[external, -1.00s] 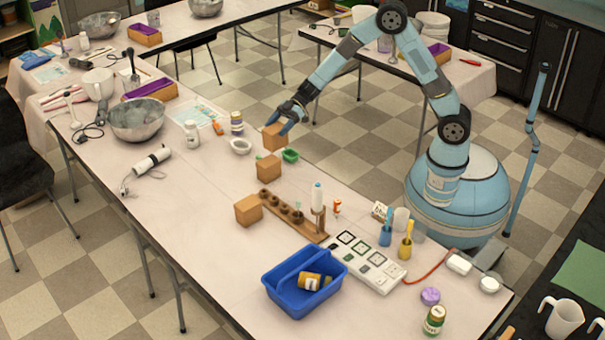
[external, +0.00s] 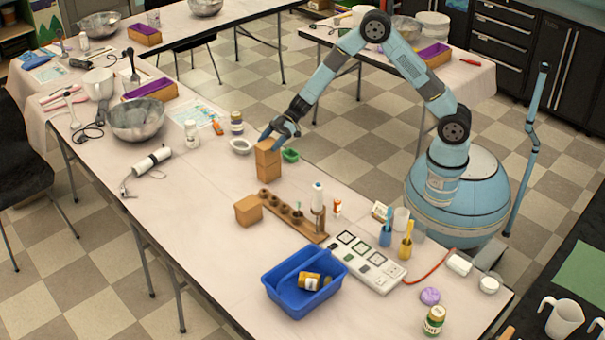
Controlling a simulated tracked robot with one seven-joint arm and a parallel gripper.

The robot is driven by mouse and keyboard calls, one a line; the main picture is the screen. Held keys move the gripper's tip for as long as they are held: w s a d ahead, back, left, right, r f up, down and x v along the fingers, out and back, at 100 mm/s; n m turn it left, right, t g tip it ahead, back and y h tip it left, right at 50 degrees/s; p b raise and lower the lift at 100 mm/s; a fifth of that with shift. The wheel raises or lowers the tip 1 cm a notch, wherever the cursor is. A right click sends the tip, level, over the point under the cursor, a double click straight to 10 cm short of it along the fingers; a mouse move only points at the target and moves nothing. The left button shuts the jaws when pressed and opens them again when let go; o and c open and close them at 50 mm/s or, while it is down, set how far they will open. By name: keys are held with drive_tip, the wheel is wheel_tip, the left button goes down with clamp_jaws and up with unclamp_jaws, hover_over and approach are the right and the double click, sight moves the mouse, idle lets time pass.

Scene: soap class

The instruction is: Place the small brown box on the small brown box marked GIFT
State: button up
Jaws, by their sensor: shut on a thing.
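A small brown box (external: 268,154) is between the fingers of my gripper (external: 275,140), which is shut on it. The held box sits directly above another small brown box (external: 269,172) on the table, roughly aligned with it. They look touching or nearly so; I cannot tell which. A third small brown box (external: 248,210) stands apart, nearer the front of the table. I cannot read a GIFT mark on any box.
A wooden rack (external: 291,214) stands to the right of the stacked boxes. A green dish (external: 290,155) and a white bowl (external: 240,146) are close to the gripper.

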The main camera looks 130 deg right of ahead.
drive_tip(key=o, duration=1.1)
drive_tip(key=v, duration=1.2)
